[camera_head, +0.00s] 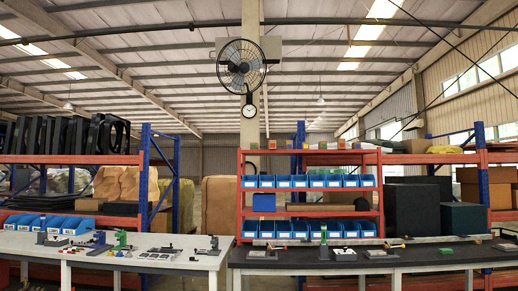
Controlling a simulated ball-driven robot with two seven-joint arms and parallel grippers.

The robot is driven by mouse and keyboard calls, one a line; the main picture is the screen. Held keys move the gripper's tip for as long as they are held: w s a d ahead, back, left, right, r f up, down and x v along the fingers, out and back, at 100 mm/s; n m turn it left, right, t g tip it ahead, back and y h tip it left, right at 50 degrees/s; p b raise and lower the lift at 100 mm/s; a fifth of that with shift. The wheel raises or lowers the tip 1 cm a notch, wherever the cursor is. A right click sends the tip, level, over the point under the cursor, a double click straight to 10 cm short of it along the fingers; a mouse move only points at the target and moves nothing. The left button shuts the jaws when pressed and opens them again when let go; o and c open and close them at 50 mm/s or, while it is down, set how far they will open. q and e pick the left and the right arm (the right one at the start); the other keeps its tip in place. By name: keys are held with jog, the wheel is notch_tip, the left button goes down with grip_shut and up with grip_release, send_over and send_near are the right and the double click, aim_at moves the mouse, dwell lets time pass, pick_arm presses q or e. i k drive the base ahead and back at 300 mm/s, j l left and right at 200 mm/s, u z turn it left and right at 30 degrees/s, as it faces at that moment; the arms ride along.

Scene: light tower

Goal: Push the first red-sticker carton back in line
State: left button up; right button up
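Brown cartons (500,196) sit on the rack at the far right, cut off by the picture edge. Neither of my grippers nor my arms shows in this view.
A white workbench (150,262) with blue bins and small fixtures stands at left. A dark-topped workbench (420,257) stands at right. Blue bins (310,181) fill the middle rack. A fan (241,66) hangs above.

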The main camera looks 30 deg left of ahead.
aim_at(272, 144)
jog(key=i+j+u, duration=0.2)
jog(key=i+j, duration=0.15)
jog(key=i, duration=0.2)
jog(key=i+j+u, duration=0.15)
jog(key=i, duration=0.45)
jog(key=i+j+u, duration=0.2)
jog(key=i, duration=0.4)
jog(key=i+j+u, duration=0.2)
jog(key=i, duration=0.45)
jog(key=i+j, duration=0.65)
jog(key=i, duration=0.15)
jog(key=j+z, duration=0.15)
jog(key=j, duration=0.4)
jog(key=k+j+z, duration=0.15)
jog(key=j, duration=0.35)
jog(key=i, duration=0.15)
